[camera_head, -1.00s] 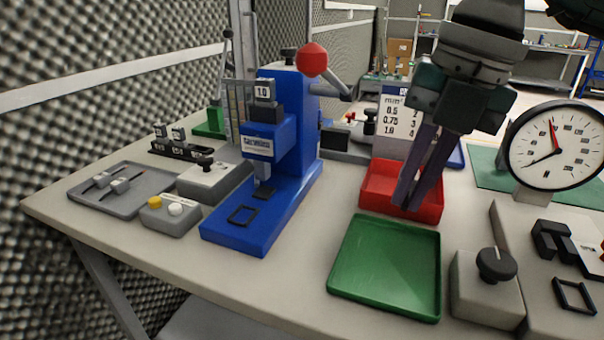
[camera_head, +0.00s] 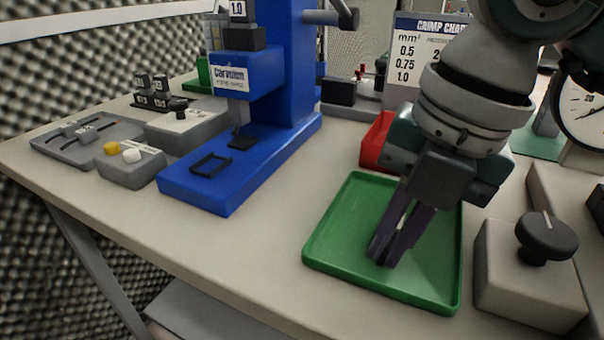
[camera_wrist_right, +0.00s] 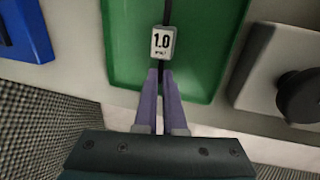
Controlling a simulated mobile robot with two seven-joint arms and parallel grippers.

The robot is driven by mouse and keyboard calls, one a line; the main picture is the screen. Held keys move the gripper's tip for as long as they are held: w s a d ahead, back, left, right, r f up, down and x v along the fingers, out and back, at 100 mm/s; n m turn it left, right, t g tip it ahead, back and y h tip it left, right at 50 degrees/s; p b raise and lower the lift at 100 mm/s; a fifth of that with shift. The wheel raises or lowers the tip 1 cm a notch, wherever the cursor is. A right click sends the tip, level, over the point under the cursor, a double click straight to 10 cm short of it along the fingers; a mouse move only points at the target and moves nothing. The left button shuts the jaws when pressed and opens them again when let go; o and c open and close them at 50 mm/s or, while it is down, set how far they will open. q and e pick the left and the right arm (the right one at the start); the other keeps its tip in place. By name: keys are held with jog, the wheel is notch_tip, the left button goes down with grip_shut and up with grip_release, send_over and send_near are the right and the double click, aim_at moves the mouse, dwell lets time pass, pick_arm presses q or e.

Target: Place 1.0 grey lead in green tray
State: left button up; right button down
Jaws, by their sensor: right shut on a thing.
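The green tray (camera_head: 335,228) lies on the bench in the head view, and it also shows in the right wrist view (camera_wrist_right: 205,75). My right gripper (camera_head: 383,258) points down over the tray. In the right wrist view its fingers (camera_wrist_right: 160,80) are shut on the 1.0 grey lead, whose white tag (camera_wrist_right: 163,42) reads 1.0. A dark strand runs up from the tag. The lead is hidden behind the fingers in the head view. I cannot tell whether it touches the tray floor. My left gripper is not in view.
A red tray (camera_head: 374,145) stands just behind the green tray. A blue press (camera_head: 290,100) stands to the left. A grey box with a black knob (camera_head: 545,238) is close on the right. A grey tray (camera_head: 60,150) with leads lies far left.

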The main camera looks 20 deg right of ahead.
jog(key=shift+a, duration=0.1)
jog(key=c, duration=1.5)
grip_release()
jog(key=shift+f, duration=0.15)
jog(key=o, duration=0.5)
jog(key=shift+r, duration=0.35)
notch_tip(320, 180, up, 12)
jog(key=s+d+p, duration=0.1)
jog(key=p, duration=0.1)
jog(key=shift+s+d+f, duration=0.25)
jog(key=shift+s+d, duration=0.1)
jog(key=shift+s, duration=0.05)
